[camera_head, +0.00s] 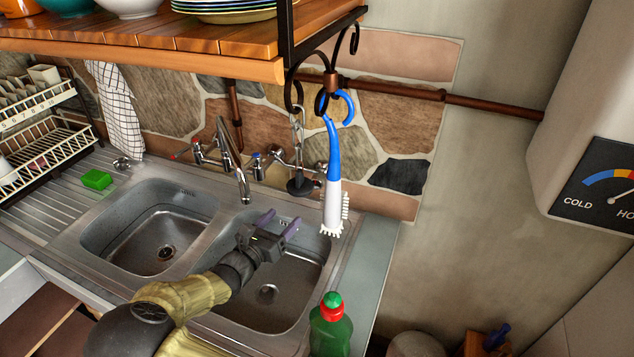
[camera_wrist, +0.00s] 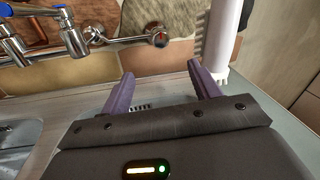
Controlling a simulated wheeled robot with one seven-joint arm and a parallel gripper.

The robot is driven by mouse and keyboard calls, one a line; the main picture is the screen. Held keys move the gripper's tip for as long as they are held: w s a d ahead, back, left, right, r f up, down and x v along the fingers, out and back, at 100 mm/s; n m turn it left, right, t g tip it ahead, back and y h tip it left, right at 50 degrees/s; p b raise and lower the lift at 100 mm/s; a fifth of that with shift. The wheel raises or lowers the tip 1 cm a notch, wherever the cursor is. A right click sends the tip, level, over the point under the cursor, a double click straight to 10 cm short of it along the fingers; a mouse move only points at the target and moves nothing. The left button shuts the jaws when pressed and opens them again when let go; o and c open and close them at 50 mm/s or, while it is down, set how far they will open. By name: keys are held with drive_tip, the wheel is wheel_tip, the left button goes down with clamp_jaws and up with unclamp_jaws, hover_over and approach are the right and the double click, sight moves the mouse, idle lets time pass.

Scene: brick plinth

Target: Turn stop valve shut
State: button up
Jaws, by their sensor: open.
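A chrome fitting (camera_wrist: 160,37) with a red mark on its round end sits on a pipe by the wall in the wrist view; it looks like the stop valve. In the head view, a small chrome part (camera_head: 321,168) at the same place is partly hidden behind the hanging brush. I cannot tell how far the valve is turned. My gripper (camera_head: 279,223) is open and empty above the right sink basin, below and in front of the valve. In the wrist view its two purple fingers (camera_wrist: 160,75) stand apart, pointing towards the wall below the fitting, not touching it.
A blue and white brush (camera_head: 333,170) hangs from hooks close to the right of the valve. A dark plug-like object (camera_head: 300,186) hangs beside it. The mixer tap (camera_head: 232,160) stands to the left. A green bottle (camera_head: 331,325) stands at the front right, and a wooden shelf (camera_head: 180,58) overhangs.

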sight(315, 184)
drive_tip(key=p+x, duration=0.3)
drive_tip(key=x, duration=1.4)
drive_tip(key=shift+w+d+p, duration=0.15)
drive_tip(key=shift+w+p, duration=0.05)
drive_tip(key=shift+p, duration=0.1)
drive_tip(key=shift+c, duration=0.2)
drive_tip(key=c, duration=0.9)
